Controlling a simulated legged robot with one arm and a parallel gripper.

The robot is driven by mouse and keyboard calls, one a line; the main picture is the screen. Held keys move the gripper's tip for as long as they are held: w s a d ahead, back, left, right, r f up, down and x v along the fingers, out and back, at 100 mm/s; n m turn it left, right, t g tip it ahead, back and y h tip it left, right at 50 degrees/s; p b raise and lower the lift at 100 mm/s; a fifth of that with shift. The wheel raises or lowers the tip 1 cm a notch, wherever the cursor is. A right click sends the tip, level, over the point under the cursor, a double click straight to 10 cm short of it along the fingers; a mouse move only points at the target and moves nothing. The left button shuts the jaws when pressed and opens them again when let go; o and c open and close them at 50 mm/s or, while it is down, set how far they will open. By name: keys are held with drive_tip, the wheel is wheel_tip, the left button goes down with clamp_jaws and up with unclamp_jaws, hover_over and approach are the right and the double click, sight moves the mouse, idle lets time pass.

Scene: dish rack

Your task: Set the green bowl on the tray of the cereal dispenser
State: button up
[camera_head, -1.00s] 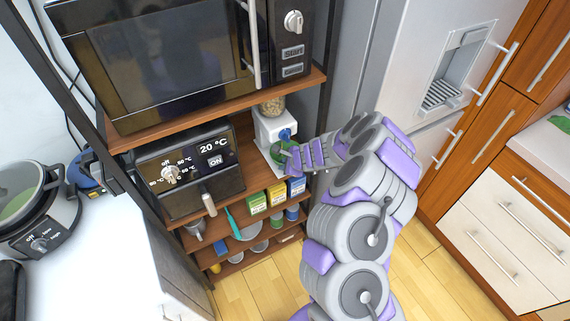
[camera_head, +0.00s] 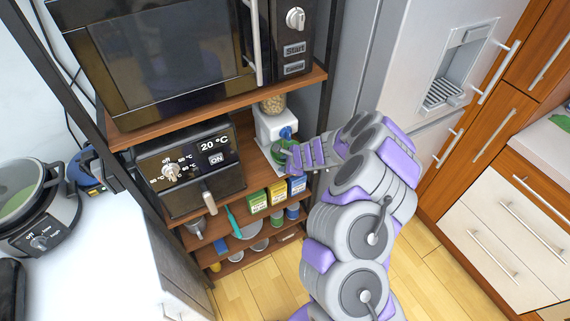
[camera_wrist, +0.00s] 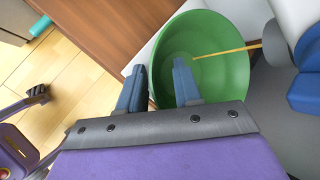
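The green bowl (camera_wrist: 225,75) is upright under the cereal dispenser (camera_head: 268,126), and part of it shows in the head view (camera_head: 278,153). The dispenser has a white body, a blue part and a clear container of cereal on top. Its white tray (camera_wrist: 160,50) shows beside and beneath the bowl; the contact under the bowl is hidden. My gripper (camera_wrist: 158,78) is at the bowl's near left rim. One finger is outside the bowl and the other inside it. The fingers stand apart with the bowl's wall between them, and they look open.
A thin yellow rod (camera_wrist: 222,52) crosses above the bowl in the wrist view. A microwave (camera_head: 165,55) stands on the shelf above. An oven (camera_head: 190,170) stands left of the dispenser. Small boxes (camera_head: 277,193) and dishes fill the lower shelves. The fridge (camera_head: 415,75) is to the right.

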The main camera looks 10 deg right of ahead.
drive_tip(key=shift+s, duration=0.1)
drive_tip(key=p+v, duration=0.5)
drive_tip(key=v, duration=1.2)
drive_tip(key=shift+d, duration=0.2)
drive_tip(key=shift+c, duration=0.3)
clamp_jaws()
idle(0.4)
drive_tip(key=shift+a+r, duration=0.1)
idle(0.6)
